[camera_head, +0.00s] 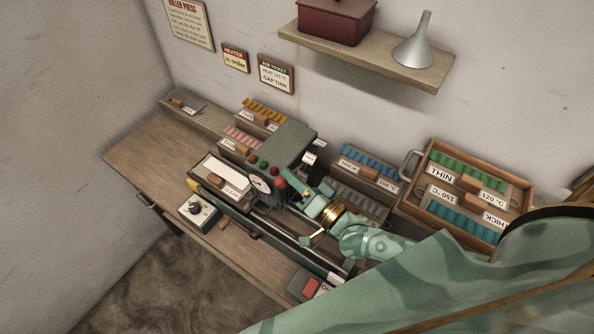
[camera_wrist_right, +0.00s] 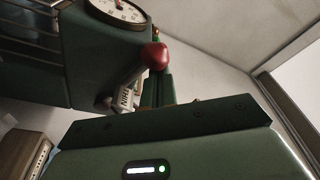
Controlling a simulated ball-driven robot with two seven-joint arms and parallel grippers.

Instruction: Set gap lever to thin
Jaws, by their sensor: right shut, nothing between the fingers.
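The roller press (camera_head: 290,145) is a dark green machine on the bench, with a round white dial (camera_head: 261,184) on its front. The gap lever is a grey arm with a red ball knob (camera_wrist_right: 154,56); the knob also shows in the head view (camera_head: 280,183). A THIN label (camera_wrist_right: 129,97) sits close by the lever. My right gripper (camera_head: 297,196) is shut and empty, right beside the red knob. In the wrist view its body fills the bottom, and whether the fingers touch the knob is unclear. My left gripper is out of view.
A control box with a black knob (camera_head: 196,209) stands at the bench's front left. A wooden tray (camera_head: 432,151) of labelled strips is at right. The bench's left end (camera_head: 150,160) is mostly clear.

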